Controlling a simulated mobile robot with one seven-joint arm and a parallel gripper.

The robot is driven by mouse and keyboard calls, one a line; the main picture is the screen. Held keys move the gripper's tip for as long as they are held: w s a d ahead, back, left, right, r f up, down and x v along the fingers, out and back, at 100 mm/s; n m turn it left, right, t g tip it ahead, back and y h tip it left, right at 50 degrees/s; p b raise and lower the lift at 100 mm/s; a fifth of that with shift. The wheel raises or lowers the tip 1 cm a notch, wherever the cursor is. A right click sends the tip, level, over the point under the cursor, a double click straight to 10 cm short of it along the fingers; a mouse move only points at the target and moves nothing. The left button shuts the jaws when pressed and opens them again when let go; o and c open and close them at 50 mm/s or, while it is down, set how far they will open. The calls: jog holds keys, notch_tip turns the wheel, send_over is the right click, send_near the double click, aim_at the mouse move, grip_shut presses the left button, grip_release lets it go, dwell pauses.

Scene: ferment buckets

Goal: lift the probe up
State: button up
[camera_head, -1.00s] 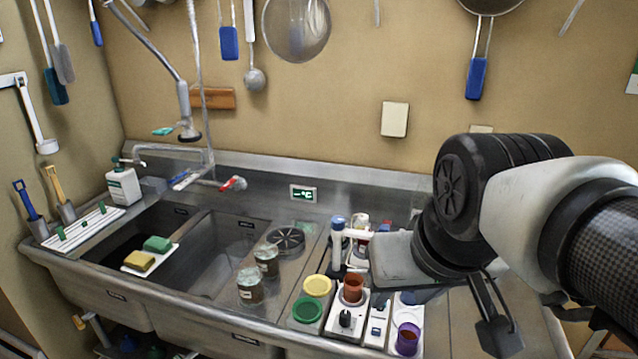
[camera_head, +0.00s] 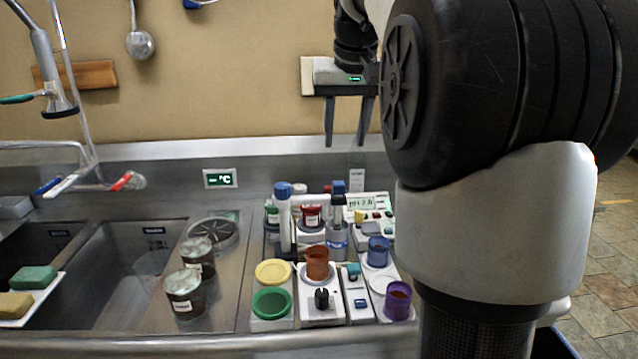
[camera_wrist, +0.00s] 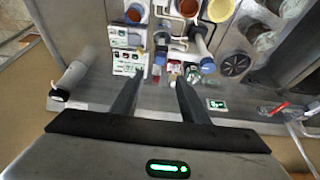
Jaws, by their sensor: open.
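What looks like the probe (camera_head: 338,203), a dark upright stick with a blue top, stands in a small bottle with a blue label (camera_head: 337,241) beside the pH meter (camera_head: 362,204). The meter also shows in the wrist view (camera_wrist: 127,62). My gripper (camera_head: 346,138) is open and empty, pointing down in front of the wall, above and behind the probe with a clear gap. In the wrist view my gripper (camera_wrist: 155,92) has both fingers apart with nothing between them; the probe is hard to pick out there.
A white tube with a blue cap (camera_head: 283,217) stands left of the probe. A red-lidded jar (camera_head: 312,217) is between them. Orange (camera_head: 317,262), blue (camera_head: 378,251) and purple (camera_head: 398,300) cups stand in front. Two jars are beside the sink (camera_head: 105,260).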

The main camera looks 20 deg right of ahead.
aim_at(339, 183)
jog(key=b+x, duration=0.2)
jog(key=x, duration=1.1)
jog(key=shift+w+f+b, duration=0.15)
jog(key=shift+f+b, duration=0.2)
jog(key=shift+b, duration=0.05)
jog(key=shift+c, duration=0.2)
jog(key=shift+r, duration=0.1)
grip_shut()
